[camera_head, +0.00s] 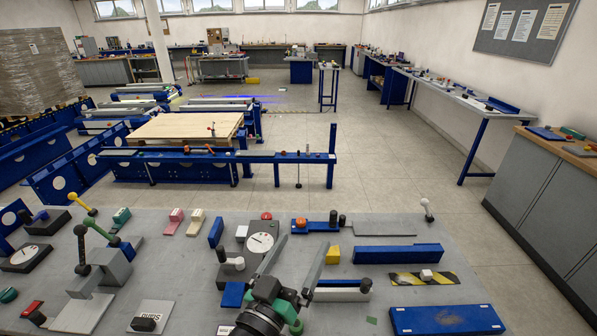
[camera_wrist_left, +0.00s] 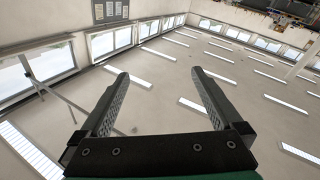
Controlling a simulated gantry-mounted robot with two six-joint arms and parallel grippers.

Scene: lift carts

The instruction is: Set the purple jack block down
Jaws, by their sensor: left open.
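My left gripper (camera_head: 305,241) is over the front middle of the grey worktop, its two fingers spread apart with nothing between them. In the left wrist view the open fingers (camera_wrist_left: 160,73) are also empty, with the ceiling and windows behind them. I cannot make out a clearly purple jack block in either view. A pink block (camera_head: 173,222) lies on the worktop at the back left, apart from the gripper. My right gripper is not in view.
The grey worktop (camera_head: 185,265) carries dial gauges, blue bars and levers. A long blue bar (camera_head: 398,254) and a blue plate (camera_head: 446,320) lie on the right. Beyond stands a blue lift frame with a wooden top (camera_head: 187,127). Open floor (camera_head: 400,165) lies beyond the worktop.

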